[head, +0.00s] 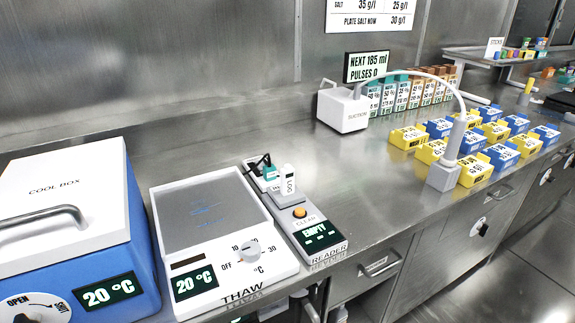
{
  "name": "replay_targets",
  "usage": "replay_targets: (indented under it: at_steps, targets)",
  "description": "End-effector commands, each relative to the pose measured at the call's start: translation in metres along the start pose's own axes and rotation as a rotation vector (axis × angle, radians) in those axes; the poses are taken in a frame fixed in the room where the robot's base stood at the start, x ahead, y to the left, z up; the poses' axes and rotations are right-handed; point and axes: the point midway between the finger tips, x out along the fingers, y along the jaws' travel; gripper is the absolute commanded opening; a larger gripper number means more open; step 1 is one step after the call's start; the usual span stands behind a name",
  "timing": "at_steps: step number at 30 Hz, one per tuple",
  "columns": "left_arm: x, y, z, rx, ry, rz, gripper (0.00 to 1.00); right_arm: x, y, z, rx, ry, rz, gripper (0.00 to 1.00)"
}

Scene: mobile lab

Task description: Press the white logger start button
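A small white logger (288,181) marked "LOG" stands upright at the back part of the reader (318,255), on the steel bench. I cannot make out a start button on the logger at this size. An orange round button (299,212) sits on the reader above the word "CLEAR", and the reader's display (319,234) reads "EMPTY". Neither of my grippers is in view.
Left of the reader are the thaw plate (165,238) and blue cool box (143,240), both showing 20 °C. A teal-and-black item (269,171) lies behind the logger. A white suction unit (342,112) and blue and yellow bins (474,170) stand rightward.

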Motion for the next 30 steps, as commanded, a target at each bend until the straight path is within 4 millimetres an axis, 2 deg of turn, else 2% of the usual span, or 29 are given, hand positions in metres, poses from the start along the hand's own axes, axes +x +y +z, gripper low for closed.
replay_targets:
  at_steps: [1, 4, 5, 30]
  targets:
    - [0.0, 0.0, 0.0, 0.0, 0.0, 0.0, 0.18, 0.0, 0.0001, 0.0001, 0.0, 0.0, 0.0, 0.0]
    - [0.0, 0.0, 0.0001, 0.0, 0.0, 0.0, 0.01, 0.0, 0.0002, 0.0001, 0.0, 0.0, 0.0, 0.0]
    - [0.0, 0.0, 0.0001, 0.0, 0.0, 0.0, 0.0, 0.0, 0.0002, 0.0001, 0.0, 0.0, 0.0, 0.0]
    - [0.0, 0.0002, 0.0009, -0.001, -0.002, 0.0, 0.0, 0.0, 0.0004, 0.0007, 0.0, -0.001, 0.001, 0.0]
